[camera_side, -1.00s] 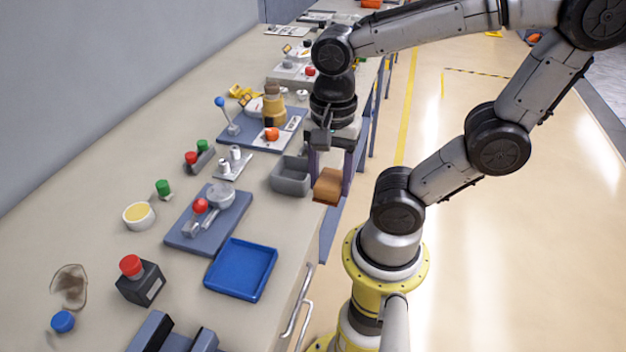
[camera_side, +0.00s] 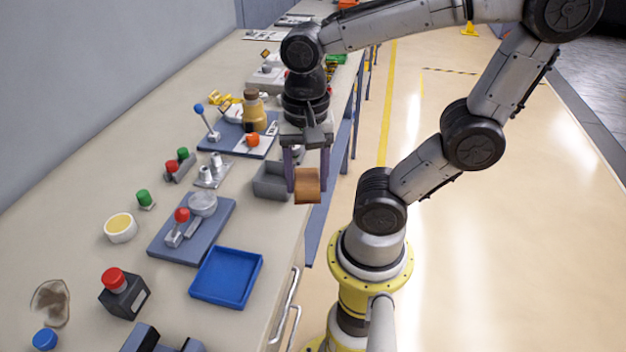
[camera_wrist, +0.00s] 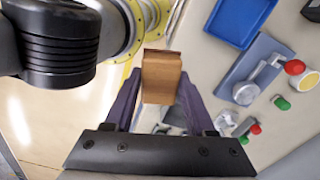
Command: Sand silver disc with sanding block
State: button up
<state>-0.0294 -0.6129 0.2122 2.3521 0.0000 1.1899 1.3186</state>
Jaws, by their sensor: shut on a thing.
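My gripper (camera_side: 307,178) is shut on a brown sanding block (camera_side: 307,190) and holds it in the air by the bench's front edge, in front of the grey bin. In the wrist view the sanding block (camera_wrist: 160,78) sits between the two purple fingers. The silver disc (camera_side: 203,203) lies on a blue-grey fixture plate (camera_side: 165,243), beside a red-knobbed clamp (camera_side: 182,217). The disc also shows in the wrist view (camera_wrist: 246,93), to the right of the block. The block and the disc are well apart.
A blue tray (camera_side: 226,277) lies in front of the fixture. A grey bin (camera_side: 270,184) stands just behind the held block.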

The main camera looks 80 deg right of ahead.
jog(key=w+r+n, duration=0.3)
jog(key=w+n, duration=0.7)
jog(key=w, duration=0.1)
jog(key=n, duration=0.4)
send_over(211, 201)
notch_tip(211, 201, down, 3)
jog(key=shift+s+f, duration=0.15)
jog(key=shift+f, duration=1.1)
jog(key=shift+s+f, duration=0.2)
jog(key=shift+f, duration=1)
jog(key=shift+s+f, duration=0.15)
jog(key=shift+f, duration=1.1)
jog(key=shift+w+f, duration=0.55)
jog(key=shift+f, duration=0.05)
jog(key=shift+c, duration=0.6)
jog(key=shift+w, duration=2.6)
jog(key=shift+s, duration=3.1)
notch_tip(211, 201, up, 8)
jog(key=shift+r, duration=0.1)
